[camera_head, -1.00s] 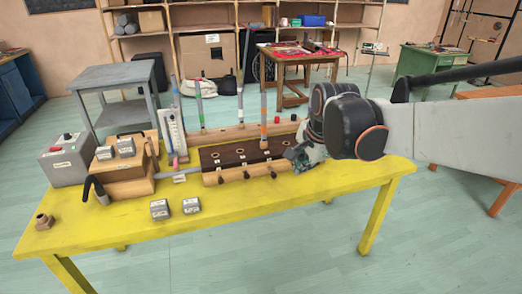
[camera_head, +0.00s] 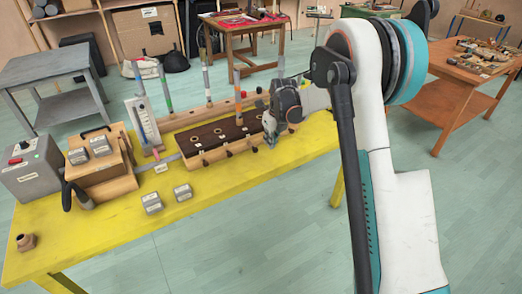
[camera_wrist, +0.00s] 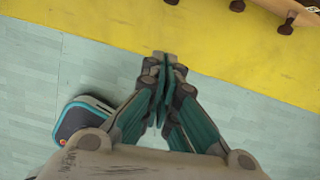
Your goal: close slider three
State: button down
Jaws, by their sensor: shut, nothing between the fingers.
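The slider box (camera_head: 222,136) has a dark top with several round holes. It stands on the yellow table (camera_head: 230,215), with dark knobs along its wooden front rail. One knob (camera_head: 204,163) is at the left and another (camera_head: 229,153) is further right; no number is readable, so I cannot tell which is slider three. My gripper (camera_head: 270,143) is at the box's right front end, fingers pointing down. In the wrist view my gripper (camera_wrist: 165,60) is shut and empty over the table edge.
A wooden bellows-like box (camera_head: 105,175), a grey box (camera_head: 32,172) and small grey blocks (camera_head: 152,203) are on the table's left. Upright tubes (camera_head: 167,88) stand behind the slider box. An orange-brown table (camera_head: 470,90) stands at right.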

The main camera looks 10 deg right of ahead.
aim_at(256, 148)
jog(key=b+x, duration=0.3)
jog(key=x, duration=0.7)
jog(key=shift+f, duration=0.25)
jog(key=w, duration=0.1)
jog(key=w+a+b, duration=0.1)
jog(key=w, duration=0.1)
jog(key=shift+f, duration=0.15)
jog(key=shift+w+a+b, duration=0.2)
jog(key=shift+w+b, duration=0.15)
jog(key=shift+w, duration=0.1)
jog(key=shift+w, duration=0.15)
jog(key=w, duration=0.1)
jog(key=w+a, duration=0.1)
jog(key=w, duration=0.1)
jog(key=shift+w, duration=0.1)
